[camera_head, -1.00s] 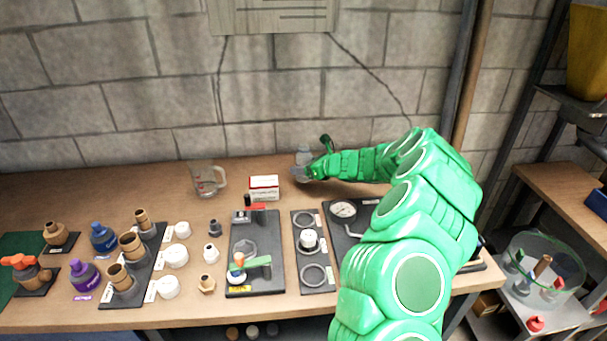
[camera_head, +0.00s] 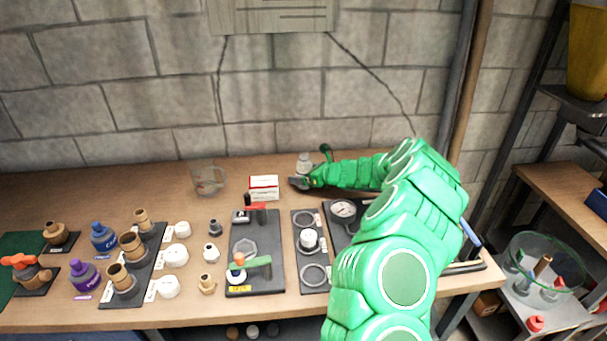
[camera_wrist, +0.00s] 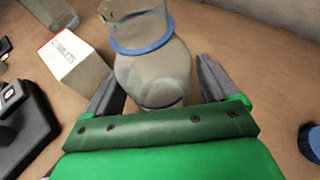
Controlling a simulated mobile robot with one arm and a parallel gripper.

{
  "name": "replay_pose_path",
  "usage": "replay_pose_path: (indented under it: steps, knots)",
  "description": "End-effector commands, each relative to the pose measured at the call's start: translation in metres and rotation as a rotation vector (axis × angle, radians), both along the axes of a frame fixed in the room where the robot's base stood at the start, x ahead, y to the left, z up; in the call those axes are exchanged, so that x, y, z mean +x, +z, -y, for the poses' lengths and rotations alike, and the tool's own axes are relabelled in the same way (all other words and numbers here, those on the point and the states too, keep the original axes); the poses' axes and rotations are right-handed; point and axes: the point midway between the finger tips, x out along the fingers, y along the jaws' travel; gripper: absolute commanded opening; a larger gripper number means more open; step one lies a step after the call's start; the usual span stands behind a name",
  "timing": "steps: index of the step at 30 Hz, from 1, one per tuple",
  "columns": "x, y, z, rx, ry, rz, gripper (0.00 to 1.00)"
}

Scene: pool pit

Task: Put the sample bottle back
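The clear round sample bottle (camera_wrist: 152,75) with a blue ring at its neck stands upright on the wooden bench. In the head view the bottle (camera_head: 304,162) is near the back wall, partly hidden by my gripper (camera_head: 300,183). In the wrist view my gripper (camera_wrist: 158,66) is open, one grey finger on each side of the bottle's lower body.
A white-and-red box (camera_head: 264,187) and a clear jug (camera_head: 208,178) stand left of the bottle. A dark plate with rings (camera_head: 314,273) and a gauge (camera_head: 343,210) lie in front. The wrist view shows a blue round object (camera_wrist: 312,142) at right.

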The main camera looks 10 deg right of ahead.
Motion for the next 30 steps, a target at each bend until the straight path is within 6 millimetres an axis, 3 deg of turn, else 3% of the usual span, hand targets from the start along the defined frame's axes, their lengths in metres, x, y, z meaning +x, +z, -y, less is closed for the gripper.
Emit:
replay_pose_path:
  steps: [14, 30]
  knots:
    - [-0.005, 0.005, 0.005, 0.002, 0.0, -0.002, 0.89]
    - [-0.049, 0.032, 0.049, 0.002, -0.001, -0.001, 0.89]
